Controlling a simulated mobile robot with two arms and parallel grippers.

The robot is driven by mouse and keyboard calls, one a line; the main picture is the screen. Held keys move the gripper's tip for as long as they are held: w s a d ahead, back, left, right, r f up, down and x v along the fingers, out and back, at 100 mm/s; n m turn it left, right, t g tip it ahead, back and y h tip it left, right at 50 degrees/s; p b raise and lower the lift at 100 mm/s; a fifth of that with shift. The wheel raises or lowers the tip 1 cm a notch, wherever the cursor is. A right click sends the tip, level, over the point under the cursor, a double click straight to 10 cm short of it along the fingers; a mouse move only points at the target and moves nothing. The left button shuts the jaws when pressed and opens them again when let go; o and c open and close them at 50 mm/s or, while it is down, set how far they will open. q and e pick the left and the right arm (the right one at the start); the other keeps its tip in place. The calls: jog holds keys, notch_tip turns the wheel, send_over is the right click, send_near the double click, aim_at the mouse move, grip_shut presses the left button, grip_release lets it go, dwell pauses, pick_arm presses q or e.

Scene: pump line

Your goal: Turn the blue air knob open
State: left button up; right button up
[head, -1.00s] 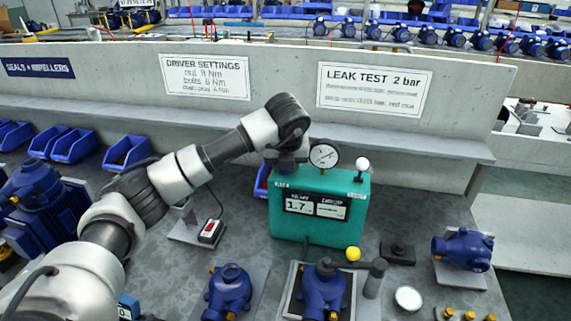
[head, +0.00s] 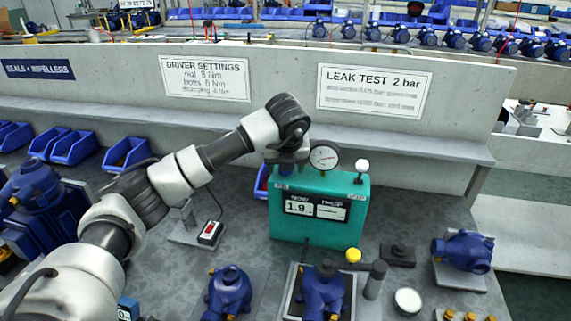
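The green leak test box (head: 318,218) stands on the bench with a round gauge (head: 324,157) on top and a white-ball lever (head: 361,168) at its right. Its display (head: 299,208) reads about 1.9. My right gripper is not in view.
A blue pump (head: 322,291) sits in a fixture in front of the box, beside a lever with a yellow ball (head: 353,255). Other blue pumps stand at left (head: 228,291) and right (head: 463,250). A white round dish (head: 408,300) lies near the front. Blue bins (head: 126,153) line the back.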

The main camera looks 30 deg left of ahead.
pick_arm(q)
jog(key=v, duration=1)
jog(key=shift+r, duration=0.25)
jog(key=shift+s+f, duration=0.1)
jog(key=shift+s, duration=0.15)
